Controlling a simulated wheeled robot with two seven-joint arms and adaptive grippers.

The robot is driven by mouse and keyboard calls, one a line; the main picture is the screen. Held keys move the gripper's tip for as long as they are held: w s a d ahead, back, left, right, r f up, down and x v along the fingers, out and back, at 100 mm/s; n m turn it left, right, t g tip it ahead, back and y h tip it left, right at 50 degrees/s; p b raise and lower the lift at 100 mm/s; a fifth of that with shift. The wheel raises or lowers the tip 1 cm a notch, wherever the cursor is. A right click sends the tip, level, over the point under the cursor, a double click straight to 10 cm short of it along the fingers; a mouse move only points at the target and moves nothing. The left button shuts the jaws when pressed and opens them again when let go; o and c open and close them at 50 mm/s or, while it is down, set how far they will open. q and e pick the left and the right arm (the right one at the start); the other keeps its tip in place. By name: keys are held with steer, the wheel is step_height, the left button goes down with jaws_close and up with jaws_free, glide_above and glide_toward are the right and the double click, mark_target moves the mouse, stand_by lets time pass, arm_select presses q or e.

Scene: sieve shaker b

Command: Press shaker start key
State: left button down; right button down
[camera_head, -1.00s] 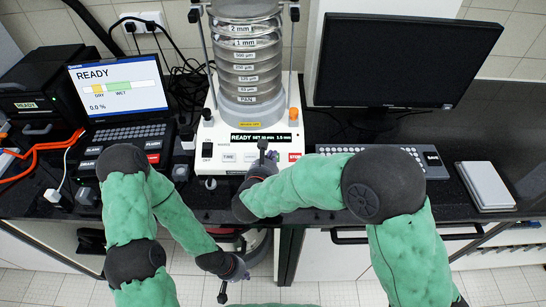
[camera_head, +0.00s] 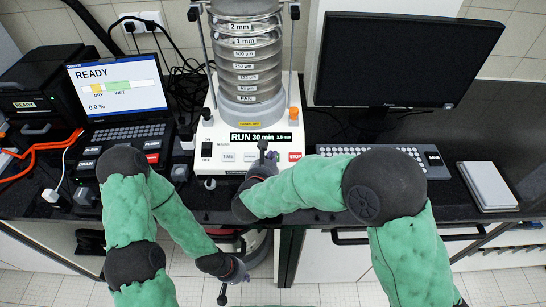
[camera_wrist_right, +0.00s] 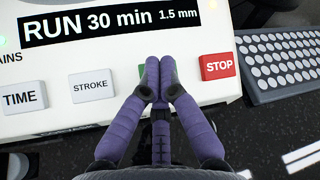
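My right gripper (camera_head: 264,152) is over the front key row. In the right wrist view its purple fingers (camera_wrist_right: 160,72) are shut together, tips over a green key (camera_wrist_right: 142,71) that they mostly hide. I cannot tell whether they touch it. My left gripper (camera_head: 228,284) hangs low before the bench; its fingers are too small to read.
The STROKE key (camera_wrist_right: 92,87) and TIME key (camera_wrist_right: 22,97) lie left of the fingers, the red STOP key (camera_wrist_right: 217,65) right. A keyboard (camera_head: 432,160) is close on the right, below a dark monitor (camera_head: 400,60). A moisture analyser screen (camera_head: 118,85) reads READY.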

steer(key=shift+r, duration=0.15)
steer(key=shift+s+r+p, duration=0.3)
steer(key=shift+s+r, duration=0.05)
steer(key=shift+r, duration=0.3)
steer(key=r, duration=0.1)
steer(key=s+r+p, duration=0.1)
steer(key=r, duration=0.1)
steer(key=s+r+p, duration=0.1)
steer(key=shift+s+r, duration=0.1)
steer(key=shift+r, duration=0.15)
stand_by(0.4)
stand_by(0.7)
